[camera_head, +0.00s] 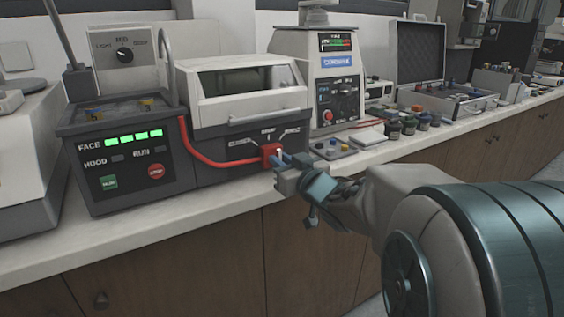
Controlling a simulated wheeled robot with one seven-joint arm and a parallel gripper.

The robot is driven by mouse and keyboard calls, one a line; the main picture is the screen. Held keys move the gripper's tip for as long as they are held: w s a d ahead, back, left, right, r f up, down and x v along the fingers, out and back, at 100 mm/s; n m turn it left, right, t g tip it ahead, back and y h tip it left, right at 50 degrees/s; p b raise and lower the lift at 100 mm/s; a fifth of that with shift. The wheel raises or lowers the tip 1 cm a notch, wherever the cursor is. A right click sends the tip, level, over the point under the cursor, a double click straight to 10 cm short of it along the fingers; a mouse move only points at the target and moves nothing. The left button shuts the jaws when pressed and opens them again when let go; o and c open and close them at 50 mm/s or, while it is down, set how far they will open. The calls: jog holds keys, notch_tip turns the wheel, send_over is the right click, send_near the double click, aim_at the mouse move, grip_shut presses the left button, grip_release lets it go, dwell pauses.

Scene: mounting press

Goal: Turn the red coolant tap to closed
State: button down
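The red coolant tap (270,151) is on the front face of the dark grey machine base (220,160), low and near its right end. Labels with lines fan out above it; the left one seems to read CLOSED, but the print is small. A pale mark shows on the tap's right side. My gripper (281,160) reaches in from the right with its fingertips at the tap's right and lower edge. I cannot tell whether the fingers touch or grip it, or how far apart they are. The tap's lower right part is partly hidden.
A red hose (205,158) runs along the front to the tap. The control panel (130,155) with green and red buttons is at left. Jars (409,124) stand farther right. The bench's front edge is clear.

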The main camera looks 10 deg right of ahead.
jog(key=shift+n, duration=0.3)
jog(key=n+b, duration=0.3)
jog(key=n, duration=0.2)
jog(key=shift+a+f+b, duration=0.2)
jog(key=shift+b, duration=0.15)
jog(key=shift+s+n+b, duration=0.1)
jog(key=shift+n+b, duration=0.85)
jog(key=shift+n, duration=0.55)
jog(key=c, duration=1.4)
grip_release()
jog(key=shift+r, duration=0.1)
jog(key=shift+o, duration=0.2)
